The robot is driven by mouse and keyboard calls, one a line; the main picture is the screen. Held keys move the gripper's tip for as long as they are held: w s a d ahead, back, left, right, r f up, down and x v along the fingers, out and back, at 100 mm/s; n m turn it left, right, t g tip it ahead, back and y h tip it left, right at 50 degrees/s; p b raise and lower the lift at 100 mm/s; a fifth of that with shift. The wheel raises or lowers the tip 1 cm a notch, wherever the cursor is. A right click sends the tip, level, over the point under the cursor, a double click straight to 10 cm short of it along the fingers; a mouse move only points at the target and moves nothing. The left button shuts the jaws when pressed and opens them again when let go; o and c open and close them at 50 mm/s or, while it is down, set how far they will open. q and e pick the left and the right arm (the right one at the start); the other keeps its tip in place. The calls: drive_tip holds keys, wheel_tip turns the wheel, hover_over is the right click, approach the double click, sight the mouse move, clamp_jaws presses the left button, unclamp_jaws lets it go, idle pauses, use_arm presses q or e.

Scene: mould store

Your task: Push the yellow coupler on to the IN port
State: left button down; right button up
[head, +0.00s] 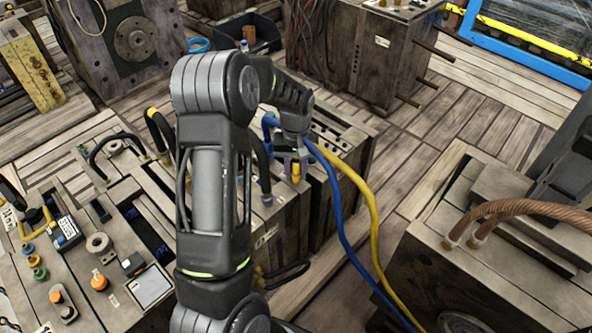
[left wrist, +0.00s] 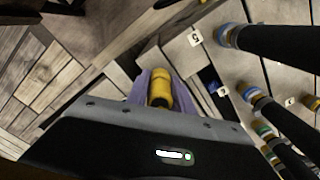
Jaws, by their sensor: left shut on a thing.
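My left gripper (head: 292,168) reaches down over the wooden-faced mould block (head: 338,172) at the middle of the head view. It is shut on the yellow coupler (head: 296,173). In the left wrist view the yellow coupler (left wrist: 158,86) sits between the purple-grey fingers of the left gripper (left wrist: 160,98). A yellow hose (head: 360,184) runs from near the gripper down to the right. I cannot make out which fitting is the IN port; the hand and coupler hide part of the block. My right gripper is not in view.
A blue hose (head: 333,195) runs beside the yellow one. Black hoses with blue collars (left wrist: 248,92) stand close to the right in the left wrist view. Another block with a brown ribbed hose (head: 520,208) stands at right. Plank floor (head: 440,120) lies open between the blocks.

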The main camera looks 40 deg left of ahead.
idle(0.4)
use_arm(q)
drive_tip(key=c, duration=1)
unclamp_jaws()
drive_tip(key=shift+c, duration=0.2)
wheel_tip(320, 180, up, 8)
drive_tip(key=shift+f+p, duration=0.15)
drive_tip(key=shift+p, duration=0.25)
